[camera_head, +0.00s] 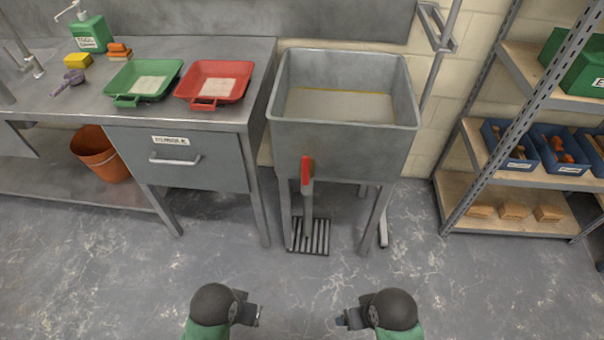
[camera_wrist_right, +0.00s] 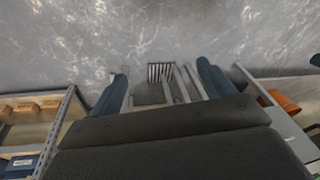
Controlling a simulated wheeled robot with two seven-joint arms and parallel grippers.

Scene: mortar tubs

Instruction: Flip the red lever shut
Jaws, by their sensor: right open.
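The red lever (camera_head: 305,175) sits on the front of the grey metal tub (camera_head: 340,137), at the outlet below its rim. Its red handle looks roughly in line with the grey pipe (camera_head: 307,215) under it; its exact angle is hard to tell. The pipe runs down over a floor grate (camera_head: 315,237), which also shows in the right wrist view (camera_wrist_right: 160,72). My left gripper (camera_head: 254,315) is empty and well short of the lever, its finger gap unclear. My right gripper (camera_head: 343,320) is open, empty and apart from the lever; its two fingers show in the wrist view (camera_wrist_right: 165,88).
A steel bench (camera_head: 60,110) at left carries a green tray (camera_head: 143,82), a red tray (camera_head: 214,84) and a soap bottle (camera_head: 90,32). An orange bucket (camera_head: 98,152) stands below. A shelf rack (camera_head: 520,192) with bins is at right. The floor before the tub is clear.

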